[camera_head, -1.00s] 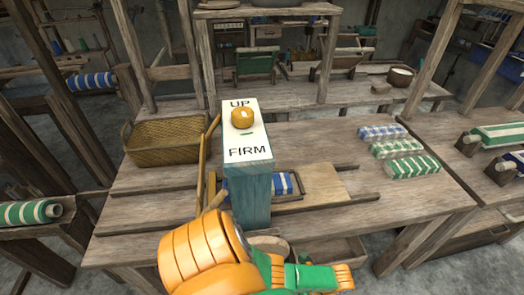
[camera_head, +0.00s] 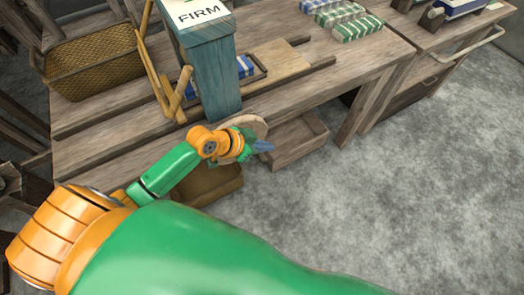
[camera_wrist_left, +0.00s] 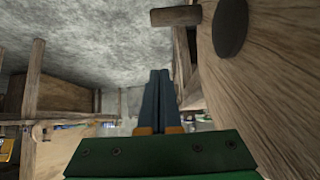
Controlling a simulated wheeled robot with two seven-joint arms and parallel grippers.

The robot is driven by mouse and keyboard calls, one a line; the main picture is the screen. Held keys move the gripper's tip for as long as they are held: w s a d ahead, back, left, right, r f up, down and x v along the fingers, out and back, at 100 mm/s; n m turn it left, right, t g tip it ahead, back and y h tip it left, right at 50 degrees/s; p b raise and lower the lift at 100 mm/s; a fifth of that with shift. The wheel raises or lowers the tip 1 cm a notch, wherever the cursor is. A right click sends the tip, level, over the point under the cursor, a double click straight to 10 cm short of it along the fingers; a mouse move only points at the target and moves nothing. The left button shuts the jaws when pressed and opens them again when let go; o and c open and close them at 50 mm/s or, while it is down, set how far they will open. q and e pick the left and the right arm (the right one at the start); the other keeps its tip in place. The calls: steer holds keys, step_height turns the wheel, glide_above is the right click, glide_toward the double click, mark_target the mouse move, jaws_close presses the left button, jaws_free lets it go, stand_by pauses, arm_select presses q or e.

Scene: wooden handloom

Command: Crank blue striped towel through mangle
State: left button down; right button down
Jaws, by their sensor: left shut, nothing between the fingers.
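The mangle (camera_head: 212,75) is a teal upright housing with a white top plate reading FIRM, at the upper middle of the head view. The blue striped towel (camera_head: 246,66) shows partly at its right side; the housing hides the rest. A round wooden crank disc (camera_head: 258,123) is at the front of the bench, partly behind my left gripper (camera_head: 264,146). In the left wrist view the disc (camera_wrist_left: 275,100) fills the right side, with a dark hub and a wooden peg handle (camera_wrist_left: 176,16). My left gripper (camera_wrist_left: 160,75) is shut and empty, beside the disc and apart from the peg.
A wicker basket (camera_head: 95,62) stands left of the mangle, with wooden bars (camera_head: 160,85) between them. Folded striped towels (camera_head: 350,22) lie at the upper right of the bench. An open wooden box (camera_head: 295,138) is below the bench edge. The floor at right is clear.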

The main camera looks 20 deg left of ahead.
mark_target(265, 158)
arm_select(q)
steer(key=b+x, duration=0.1)
steer(key=x, duration=0.5)
steer(key=shift+s+a+f+p, duration=0.15)
steer(key=shift+s+a+f, duration=0.2)
steer(key=shift+s+a, duration=0.4)
steer(key=shift+s+a+f+p, duration=0.15)
steer(key=shift+s+a+f, duration=0.15)
steer(key=shift+s+a, duration=0.35)
steer(key=shift+s+d, duration=0.15)
steer(key=shift+s+f+g+y+p, duration=0.15)
steer(key=shift+g+y+p, duration=0.15)
steer(key=shift+p, duration=0.25)
